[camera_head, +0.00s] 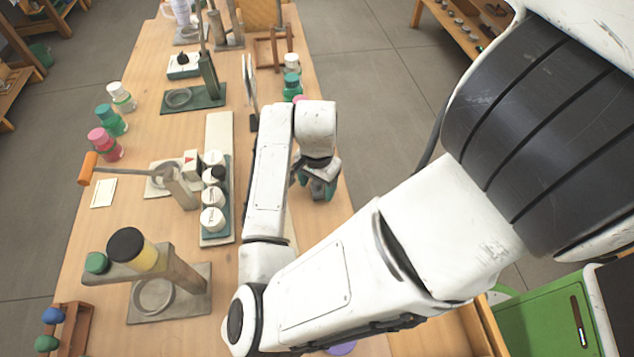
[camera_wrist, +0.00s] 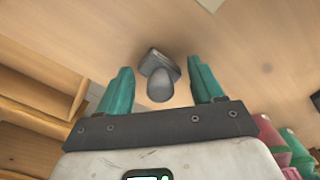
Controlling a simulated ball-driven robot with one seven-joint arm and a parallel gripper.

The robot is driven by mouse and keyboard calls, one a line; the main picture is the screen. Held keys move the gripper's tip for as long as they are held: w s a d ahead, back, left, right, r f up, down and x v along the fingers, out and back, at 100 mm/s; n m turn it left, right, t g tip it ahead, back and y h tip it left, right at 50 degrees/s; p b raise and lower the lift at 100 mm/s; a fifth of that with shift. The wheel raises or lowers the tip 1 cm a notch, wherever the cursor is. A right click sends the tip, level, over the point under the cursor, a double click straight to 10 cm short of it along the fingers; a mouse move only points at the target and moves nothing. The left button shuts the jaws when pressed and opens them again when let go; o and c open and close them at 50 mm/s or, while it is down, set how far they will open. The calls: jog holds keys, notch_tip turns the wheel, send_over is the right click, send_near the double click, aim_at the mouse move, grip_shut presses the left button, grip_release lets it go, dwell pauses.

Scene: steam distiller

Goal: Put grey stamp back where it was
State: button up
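The grey stamp (camera_wrist: 159,82) shows in the wrist view, with a rounded handle and a squarish base, against the wooden table top (camera_wrist: 245,50). My gripper (camera_wrist: 162,84) has its two teal fingers spread on either side of the stamp, with a visible gap to each. In the head view my gripper (camera_head: 319,188) is low at the right side of the long wooden table (camera_head: 130,215), partly covered by my arm. I cannot make out the stamp in the head view.
A tray with several white-topped pieces (camera_head: 213,220) lies left of my arm. Stands with grey bases, an orange-handled tool (camera_head: 88,170) and several coloured bottles (camera_head: 105,143) stand farther left. A green cabinet (camera_head: 540,320) is at the lower right. Pink and green containers (camera_wrist: 272,138) show in the wrist view.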

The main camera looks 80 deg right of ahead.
jog(key=shift+o, duration=0.9)
notch_tip(320, 180, up, 12)
jog(key=p, duration=0.2)
jog(key=w+d+r+n+h, duration=0.3)
jog(key=d+r+n+h, duration=0.25)
jog(key=d, duration=0.25)
jog(key=w+a+f+n, duration=0.1)
jog(key=a+f+n, duration=0.2)
jog(key=a+n, duration=0.1)
jog(key=w+a+f+n+t+y, duration=0.1)
jog(key=a+f+n, duration=0.3)
jog(key=a+n, duration=0.1)
jog(key=w+a+f+n+t+y, duration=0.1)
jog(key=a+f+n, duration=0.3)
jog(key=shift+w+a+f, duration=0.2)
jog(key=shift+w+a, duration=0.05)
jog(key=s+a+f+n+y, duration=0.1)
jog(key=a+f, duration=0.1)
jog(key=a, duration=0.1)
jog(key=s+a+f+n+y, duration=0.1)
jog(key=s+a+f, duration=0.1)
jog(key=a, duration=0.2)
jog(key=s+a+f+n+g+y, duration=0.1)
jog(key=s+a+f, duration=0.1)
jog(key=a, duration=0.2)
jog(key=shift+a+n, duration=0.25)
jog(key=shift+n, duration=0.1)
